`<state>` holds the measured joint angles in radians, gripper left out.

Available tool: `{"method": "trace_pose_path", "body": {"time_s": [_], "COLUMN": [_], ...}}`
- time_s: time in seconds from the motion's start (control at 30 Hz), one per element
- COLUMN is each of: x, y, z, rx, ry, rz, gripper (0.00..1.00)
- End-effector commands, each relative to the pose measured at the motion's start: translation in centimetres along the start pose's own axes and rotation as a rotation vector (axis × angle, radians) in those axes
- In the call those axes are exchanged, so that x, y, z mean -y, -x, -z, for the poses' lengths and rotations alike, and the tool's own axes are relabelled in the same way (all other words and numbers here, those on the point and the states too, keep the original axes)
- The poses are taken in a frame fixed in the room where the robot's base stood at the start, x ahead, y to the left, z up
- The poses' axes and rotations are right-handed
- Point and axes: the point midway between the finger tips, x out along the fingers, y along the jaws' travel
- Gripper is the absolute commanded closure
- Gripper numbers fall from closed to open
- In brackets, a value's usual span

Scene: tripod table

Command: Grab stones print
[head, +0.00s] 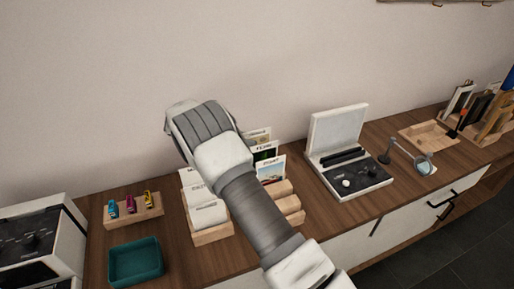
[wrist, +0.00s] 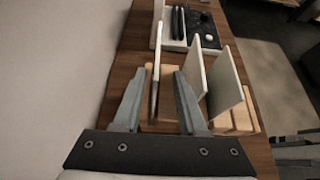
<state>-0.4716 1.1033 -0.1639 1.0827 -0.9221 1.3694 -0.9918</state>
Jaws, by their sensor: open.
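Several prints stand upright in a wooden rack (wrist: 170,128). In the wrist view my gripper (wrist: 159,72) is open. Its fingers stand on either side of the leftmost print (wrist: 156,88), seen edge-on nearest the wall. The other two prints, middle (wrist: 193,75) and right (wrist: 224,80), are outside the right finger.
White cards (head: 208,214) stand in another wooden holder left of my arm. A teal tray (head: 135,263) and a wooden block with coloured items (head: 133,210) lie further left. An open white-lidded box (head: 340,130) stands to the right. The wall is close behind.

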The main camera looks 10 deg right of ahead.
Motion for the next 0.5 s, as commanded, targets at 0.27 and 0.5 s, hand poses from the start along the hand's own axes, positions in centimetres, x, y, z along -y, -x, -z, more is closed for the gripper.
{"method": "trace_pose_path", "body": {"time_s": [0.27, 0.5], "x": [-0.5, -0.5], "y": [-3.2, -5.1], "z": [-0.4, -0.3], "rx": [0.001, 0.001], "ry": [0.000, 0.000], "rz": [0.003, -0.002], "gripper": [0.59, 0.59]}}
